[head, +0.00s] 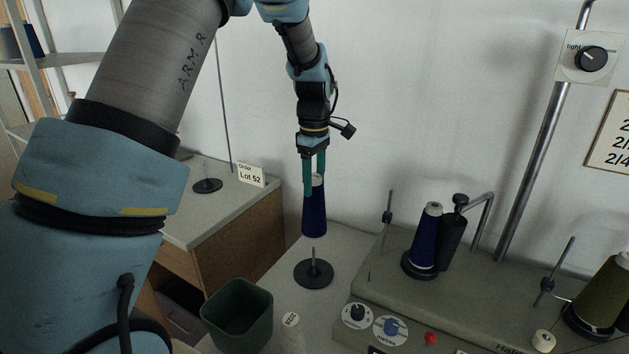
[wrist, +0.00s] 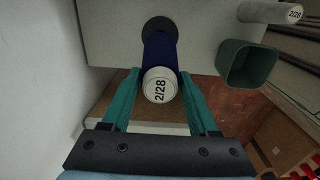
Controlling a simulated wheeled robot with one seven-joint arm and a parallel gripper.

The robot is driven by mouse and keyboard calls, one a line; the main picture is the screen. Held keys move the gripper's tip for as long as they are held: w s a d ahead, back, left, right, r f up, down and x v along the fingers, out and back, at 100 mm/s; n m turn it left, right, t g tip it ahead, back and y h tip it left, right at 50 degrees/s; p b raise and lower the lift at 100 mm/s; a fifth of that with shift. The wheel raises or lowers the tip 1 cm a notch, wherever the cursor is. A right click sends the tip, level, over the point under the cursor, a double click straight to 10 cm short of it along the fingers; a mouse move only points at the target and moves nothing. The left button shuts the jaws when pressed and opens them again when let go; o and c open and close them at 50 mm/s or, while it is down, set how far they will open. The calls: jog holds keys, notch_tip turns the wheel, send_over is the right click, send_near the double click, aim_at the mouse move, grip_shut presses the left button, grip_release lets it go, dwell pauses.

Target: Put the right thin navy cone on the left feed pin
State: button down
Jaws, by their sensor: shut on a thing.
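My gripper (head: 314,188) is shut on a thin navy cone (head: 314,217), its fingers on either side of the pale top. The cone hangs upright, small end up, over the left feed pin (head: 313,272), a thin pin on a round black base. The cone's lower end looks just above the pin tip, apart from the base. In the wrist view the cone's white top (wrist: 159,86) reads 2/28, and the black base (wrist: 158,28) shows beyond the navy body. Another navy cone (head: 426,238) stands on a black base on the grey-green machine.
A dark green bin (head: 238,316) and a pale labelled cone (head: 291,326) stand in front. The machine (head: 380,285) with dials and thin rods is to the right, with an olive cone (head: 603,292). An empty pin (head: 207,185) stands by the Lot 52 card (head: 251,175).

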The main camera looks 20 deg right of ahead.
aim_at(314, 194)
jog(key=shift+w+f, duration=0.1)
jog(key=shift+f, duration=0.05)
notch_tip(314, 194, down, 9)
jog(key=b, duration=0.5)
jog(key=shift+b, duration=0.35)
jog(key=shift+f+b, duration=1.2)
jog(key=shift+f, duration=1.55)
jog(key=shift+c, duration=0.4)
grip_release()
notch_tip(314, 194, up, 11)
jog(key=b, duration=0.3)
jog(key=shift+f, duration=0.1)
